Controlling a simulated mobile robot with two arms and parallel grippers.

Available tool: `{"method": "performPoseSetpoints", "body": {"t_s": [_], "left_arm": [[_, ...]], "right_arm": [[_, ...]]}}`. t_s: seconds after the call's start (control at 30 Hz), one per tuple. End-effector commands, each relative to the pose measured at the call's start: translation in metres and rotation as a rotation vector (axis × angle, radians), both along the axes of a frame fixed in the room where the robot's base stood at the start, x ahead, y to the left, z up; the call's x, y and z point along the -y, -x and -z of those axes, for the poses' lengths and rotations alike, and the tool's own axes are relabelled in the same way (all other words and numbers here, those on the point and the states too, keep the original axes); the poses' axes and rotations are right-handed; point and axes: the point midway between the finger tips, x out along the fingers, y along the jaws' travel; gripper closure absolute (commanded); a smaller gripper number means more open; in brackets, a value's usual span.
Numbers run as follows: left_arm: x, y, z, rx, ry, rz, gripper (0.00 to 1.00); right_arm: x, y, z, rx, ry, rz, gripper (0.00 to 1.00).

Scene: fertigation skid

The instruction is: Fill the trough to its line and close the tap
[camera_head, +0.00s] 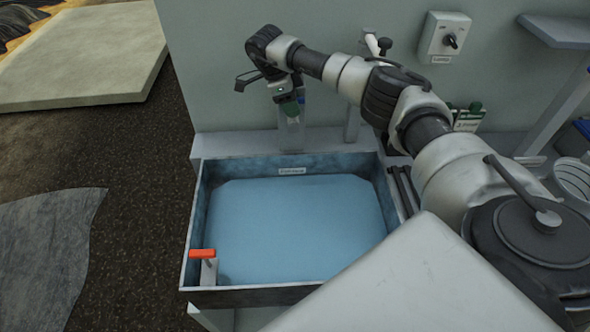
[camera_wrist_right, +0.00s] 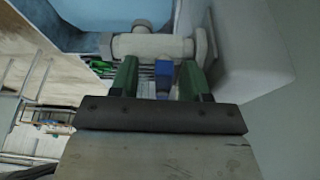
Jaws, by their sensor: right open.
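The trough (camera_head: 190,222) is a dark-rimmed rectangular basin holding a pale blue water surface (camera_head: 300,230). A small white label (camera_head: 292,171) sits on its back inner wall; I cannot read the line's level against the water. My right gripper (camera_head: 290,110) hangs above the trough's back edge, pointing down. In the wrist view, its green fingers (camera_wrist_right: 158,72) are open around a blue piece (camera_wrist_right: 164,77), apparently the tap's handle, just below a pale pipe fitting (camera_wrist_right: 150,46). Contact is unclear. The head view hides most of the tap. My left gripper is out of view.
An orange-topped piece (camera_head: 202,254) stands at the trough's front left corner. A switch box (camera_head: 443,38) is on the wall at upper right, near a shelf (camera_head: 560,30). A pale slab (camera_head: 85,55) lies at upper left.

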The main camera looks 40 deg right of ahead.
Motion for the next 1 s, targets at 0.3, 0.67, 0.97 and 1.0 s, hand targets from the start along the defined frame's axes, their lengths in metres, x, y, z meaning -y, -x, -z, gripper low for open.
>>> {"method": "performPoseSetpoints", "body": {"t_s": [0.3,0.67,0.97,1.0], "left_arm": [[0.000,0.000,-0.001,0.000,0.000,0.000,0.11],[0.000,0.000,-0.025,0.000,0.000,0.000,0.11],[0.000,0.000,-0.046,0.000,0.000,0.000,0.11],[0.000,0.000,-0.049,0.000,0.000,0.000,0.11]], "right_arm": [[0.002,-0.002,-0.005,0.012,0.002,0.003,0.49],[0.002,-0.002,-0.037,0.012,0.003,0.003,0.49],[0.001,-0.001,-0.065,0.008,0.001,0.002,0.49],[0.001,-0.001,-0.069,0.008,0.001,0.002,0.49]]}}
